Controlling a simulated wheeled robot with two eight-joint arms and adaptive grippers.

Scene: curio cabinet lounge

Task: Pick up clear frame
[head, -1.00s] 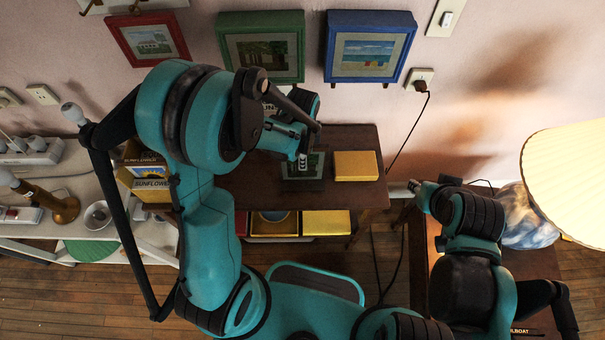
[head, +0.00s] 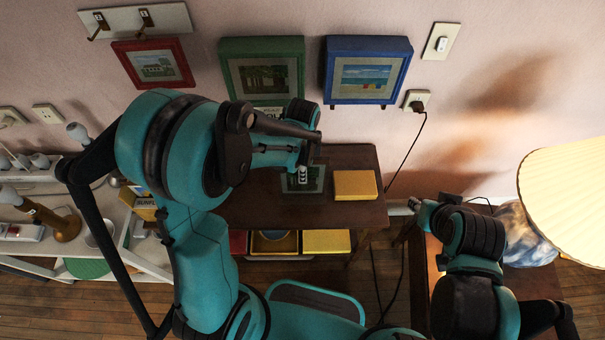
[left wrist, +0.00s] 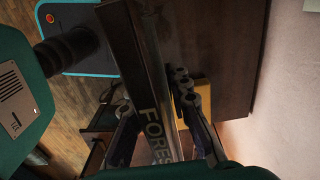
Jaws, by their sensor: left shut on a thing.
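The clear frame (head: 290,184), a glassy panel with a dark green picture, shows in the head view over the dark wooden table, left of a yellow box. My left gripper (head: 304,174) is shut on it. In the left wrist view the clear frame (left wrist: 156,115) shows nearly edge-on, with the letters "FORES" on it, between the two dark fingers of my left gripper (left wrist: 160,118). Whether its lower edge touches the table I cannot tell. My right gripper (head: 416,202) is at the right, away from the frame; its jaws are too small to read.
The yellow box (head: 355,185) lies on the wooden table (head: 345,213). Red (head: 118,62), green (head: 233,50) and blue (head: 335,50) frames hang on the wall behind. A lamp (head: 570,195) stands at the right. A white shelf (head: 150,255) with small items is at the left.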

